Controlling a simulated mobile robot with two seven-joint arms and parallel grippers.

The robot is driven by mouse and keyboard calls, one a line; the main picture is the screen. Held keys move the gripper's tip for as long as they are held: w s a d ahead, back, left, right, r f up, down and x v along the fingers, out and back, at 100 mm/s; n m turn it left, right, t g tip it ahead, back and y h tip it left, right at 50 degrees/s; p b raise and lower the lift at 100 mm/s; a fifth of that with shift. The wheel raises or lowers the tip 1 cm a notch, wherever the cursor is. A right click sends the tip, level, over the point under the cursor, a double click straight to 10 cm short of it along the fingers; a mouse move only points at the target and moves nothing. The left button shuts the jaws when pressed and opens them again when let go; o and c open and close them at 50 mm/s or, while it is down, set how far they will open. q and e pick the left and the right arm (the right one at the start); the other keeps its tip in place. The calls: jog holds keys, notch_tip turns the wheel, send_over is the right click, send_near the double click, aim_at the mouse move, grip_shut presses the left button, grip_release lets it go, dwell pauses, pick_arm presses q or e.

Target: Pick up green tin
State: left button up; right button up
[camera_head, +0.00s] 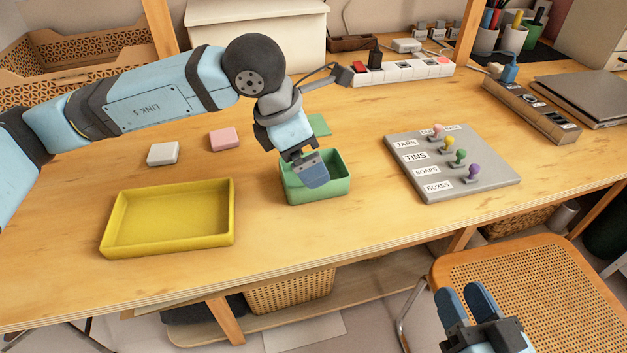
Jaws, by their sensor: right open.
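A green open-topped container (335,187) stands on the table near the middle. A small flat green piece (319,124) lies behind it, partly hidden by my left arm. I cannot tell from the picture which of these is the green tin. My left gripper (313,172) reaches down over the green container, its fingertips overlapping the opening and front rim. One finger hides the other, so its opening and any contact are unclear. My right gripper (466,302) is open and empty at the lower right, in front of the table, with its two fingers apart.
A yellow tray (115,238) stands empty at left, with white (163,153) and pink (225,139) blocks behind it. A grey labelled board (440,188) with coloured knobs lies right. A power strip (402,71) lies behind. A cane chair (520,285) stands near my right gripper.

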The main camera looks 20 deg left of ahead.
pick_arm(q)
jog(key=b+x, duration=0.1)
jog(key=x, duration=0.3)
jog(key=shift+s+a+f, duration=0.1)
jog(key=shift+s+f, duration=0.05)
jog(key=shift+f, duration=0.1)
pick_arm(e)
notch_tip(320, 180, down, 3)
jog(key=shift+a+r+g, duration=0.1)
jog(key=shift+g, duration=0.5)
pick_arm(q)
jog(key=shift+f+b, duration=0.15)
jog(key=shift+b, duration=0.35)
pick_arm(e)
jog(key=shift+f, duration=0.35)
pick_arm(q)
jog(key=c, duration=0.8)
pick_arm(e)
jog(key=shift+r, duration=0.1)
